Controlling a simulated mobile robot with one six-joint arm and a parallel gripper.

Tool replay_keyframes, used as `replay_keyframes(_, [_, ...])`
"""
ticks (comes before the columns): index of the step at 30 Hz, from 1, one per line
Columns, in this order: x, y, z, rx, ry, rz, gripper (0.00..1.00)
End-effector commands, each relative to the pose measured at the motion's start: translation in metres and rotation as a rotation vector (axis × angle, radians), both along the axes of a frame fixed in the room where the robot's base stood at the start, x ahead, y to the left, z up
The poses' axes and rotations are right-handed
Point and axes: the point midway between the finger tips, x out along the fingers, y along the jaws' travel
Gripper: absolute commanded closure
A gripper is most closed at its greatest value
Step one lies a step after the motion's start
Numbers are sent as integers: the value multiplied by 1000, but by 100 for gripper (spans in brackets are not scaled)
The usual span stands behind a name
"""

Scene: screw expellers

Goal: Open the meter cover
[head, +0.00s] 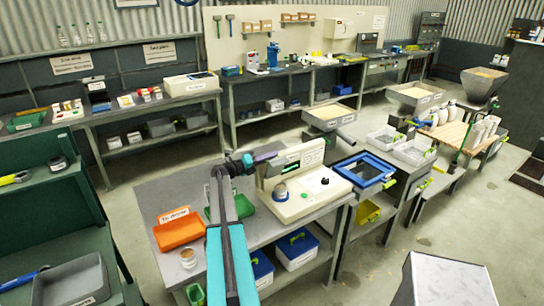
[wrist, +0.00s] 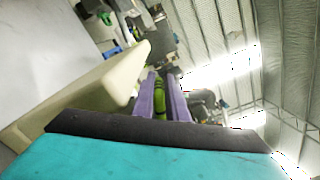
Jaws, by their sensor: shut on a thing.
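The meter is a cream bench unit (head: 312,204) on the grey table in the middle of the head view, with a dark knob and a green button on its top. A raised cream part with a label stands at its back, and a green handle (head: 292,159) shows along it. I take this for the cover's handle. My gripper (head: 272,156) is at the left end of this part. In the wrist view its purple fingers (wrist: 160,98) are shut around a green bar (wrist: 159,100). A cream panel (wrist: 95,95) is close on the left there. How far the cover stands open is unclear.
An orange tray (head: 178,231), a small jar (head: 188,258) and a green tray (head: 243,206) are left of the meter. A blue-framed sieve (head: 363,170) is on the right. The table's front edge has free room.

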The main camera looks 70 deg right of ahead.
Motion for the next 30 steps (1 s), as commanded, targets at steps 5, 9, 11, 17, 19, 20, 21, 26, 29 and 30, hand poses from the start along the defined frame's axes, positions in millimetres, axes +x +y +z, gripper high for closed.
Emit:
replay_keyframes(5, [-2, 1, -6, 7, -6, -5, 100])
replay_keyframes(9, [-1, 1, -6, 7, -5, -3, 71])
replay_keyframes(11, [0, 1, -6, 7, -5, -2, 71])
replay_keyframes(17, [2, 1, -5, 6, -5, 1, 71])
replay_keyframes(19, [2, 1, -5, 6, -5, 3, 71])
replay_keyframes(20, [3, 1, -5, 6, -4, 4, 71])
replay_keyframes(21, [3, 1, -5, 6, -4, 4, 71])
replay_keyframes(26, [4, 3, -4, 6, -4, 6, 71])
replay_keyframes(29, [7, 7, -4, 5, -4, 8, 71])
replay_keyframes(30, [8, 10, -4, 5, -4, 8, 71])
